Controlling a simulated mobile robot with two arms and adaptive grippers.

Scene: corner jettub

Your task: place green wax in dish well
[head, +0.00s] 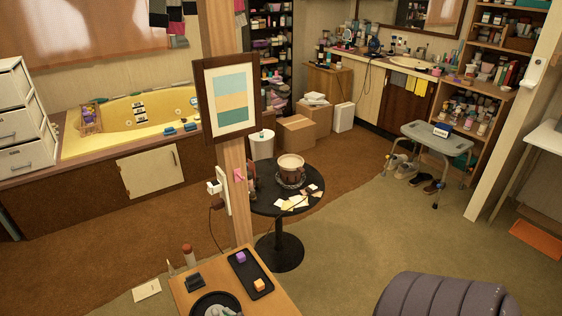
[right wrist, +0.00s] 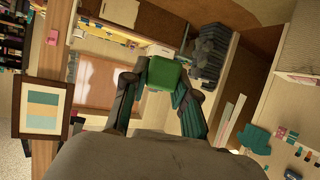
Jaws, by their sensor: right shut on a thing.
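The green wax (right wrist: 161,74) is a green block held between the fingers of my right gripper (right wrist: 160,85) in the right wrist view. The fingers press on it from both sides. The right gripper does not show in the head view. A long black dish (head: 250,272) lies on a wooden surface at the bottom of the head view. A purple block (head: 241,257) sits at its far end and an orange block (head: 259,286) near its near end. Whether its middle has a well is too small to tell. My left gripper is in neither view.
A round black dish (head: 195,306) with greyish things in it is beside the long dish, cut off by the lower edge. A small black item (head: 195,281) and a brown-capped bottle (head: 188,254) stand nearby. A wooden post (head: 236,180) rises just behind.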

